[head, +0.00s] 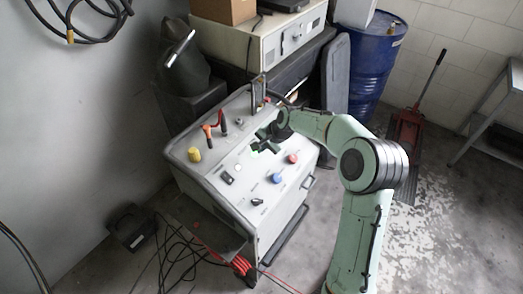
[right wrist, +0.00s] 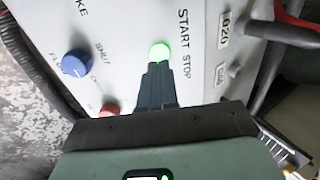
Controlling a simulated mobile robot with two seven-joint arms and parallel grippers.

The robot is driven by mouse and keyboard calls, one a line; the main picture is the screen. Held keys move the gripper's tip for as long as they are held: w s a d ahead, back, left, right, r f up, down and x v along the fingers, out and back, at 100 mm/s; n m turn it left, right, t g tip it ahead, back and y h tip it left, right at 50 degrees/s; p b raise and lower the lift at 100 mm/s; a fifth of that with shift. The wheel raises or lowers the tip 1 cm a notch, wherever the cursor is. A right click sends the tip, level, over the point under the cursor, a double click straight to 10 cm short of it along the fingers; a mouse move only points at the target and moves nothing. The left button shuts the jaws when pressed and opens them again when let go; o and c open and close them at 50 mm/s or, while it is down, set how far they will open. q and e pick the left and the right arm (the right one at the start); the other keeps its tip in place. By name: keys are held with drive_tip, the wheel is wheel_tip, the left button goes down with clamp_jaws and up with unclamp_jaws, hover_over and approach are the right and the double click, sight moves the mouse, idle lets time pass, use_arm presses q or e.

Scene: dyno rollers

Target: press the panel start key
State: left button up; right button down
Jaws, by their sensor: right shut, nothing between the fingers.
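The start key is a round button lit green (right wrist: 159,50) on the pale panel, beside the printed words START and STOP in the right wrist view. A bit of green glow (head: 254,153) shows by my gripper in the head view. My right gripper (right wrist: 158,68) is shut and empty, its fingertips at the lower edge of the lit key. I cannot tell whether they touch it. In the head view my right gripper (head: 262,146) is over the sloped top of the control panel (head: 215,180). My left gripper is not in view.
A blue knob (right wrist: 76,63) and a red knob (right wrist: 110,108) sit near the key. A yellow knob (head: 194,154) and orange-red handles (head: 209,130) stand on the panel's left side. A blue drum (head: 375,60) is behind. Loose cables lie on the floor.

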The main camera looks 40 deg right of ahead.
drive_tip(key=v, duration=0.9)
drive_tip(key=shift+r+b, duration=0.35)
drive_tip(key=shift+d, duration=0.1)
